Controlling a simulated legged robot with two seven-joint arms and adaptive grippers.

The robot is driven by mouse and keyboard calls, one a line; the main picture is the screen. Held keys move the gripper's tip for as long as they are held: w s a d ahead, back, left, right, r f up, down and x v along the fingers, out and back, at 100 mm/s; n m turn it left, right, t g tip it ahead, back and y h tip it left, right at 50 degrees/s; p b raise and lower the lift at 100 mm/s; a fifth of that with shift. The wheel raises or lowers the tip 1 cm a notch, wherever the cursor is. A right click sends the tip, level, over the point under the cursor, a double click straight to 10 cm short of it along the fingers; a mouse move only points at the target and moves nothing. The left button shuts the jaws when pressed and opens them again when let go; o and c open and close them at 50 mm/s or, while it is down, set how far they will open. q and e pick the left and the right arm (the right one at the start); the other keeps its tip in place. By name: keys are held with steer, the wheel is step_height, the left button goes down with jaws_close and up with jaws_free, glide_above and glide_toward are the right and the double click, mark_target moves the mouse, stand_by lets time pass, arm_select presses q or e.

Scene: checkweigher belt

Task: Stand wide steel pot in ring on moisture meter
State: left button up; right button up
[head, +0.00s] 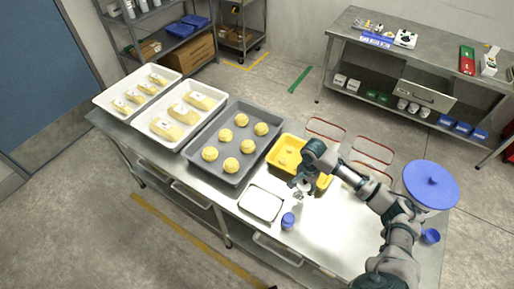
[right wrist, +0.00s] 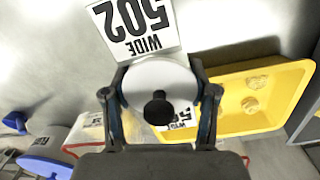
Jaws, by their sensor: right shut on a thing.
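My right gripper (head: 301,186) is above the steel table, beside the yellow tray. In the right wrist view its fingers (right wrist: 164,108) are shut around a round pale thing with a black knob (right wrist: 158,92), seen from above. I take it for the wide steel pot; its sides are mostly hidden. A white card reading "502 WIDE" (right wrist: 142,24) shows behind it. In the head view the held thing is small and largely covered by the gripper. I cannot make out the ring or the moisture meter for sure. My left gripper is not in view.
The table holds a yellow tray (head: 272,153), a grey tray of dough balls (head: 229,181), a white dark-rimmed rectangle (head: 262,204), a small blue-topped container (head: 288,221), a big blue disc (head: 431,184) and a blue cup (head: 430,236). Bare tabletop lies right of the container.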

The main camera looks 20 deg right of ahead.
steer(key=shift+w+d, duration=0.1)
steer(key=shift+d, duration=0.15)
steer(key=shift+d+f, duration=0.1)
steer(key=shift+f, duration=0.15)
steer(key=f, duration=0.5)
steer(key=shift+s+a+f, duration=0.1)
steer(key=shift+s+a, duration=0.1)
steer(key=shift+s, duration=0.15)
steer(key=shift+w+f, duration=0.1)
steer(key=shift+f, duration=0.25)
step_height(320, 180, down, 3)
steer(key=shift+d+f, duration=0.1)
steer(key=shift+f, duration=0.05)
steer(key=shift+d, duration=0.1)
steer(key=o, duration=1.2)
steer(key=shift+f, duration=0.1)
steer(key=shift+c, duration=0.2)
steer(key=shift+o, duration=1.1)
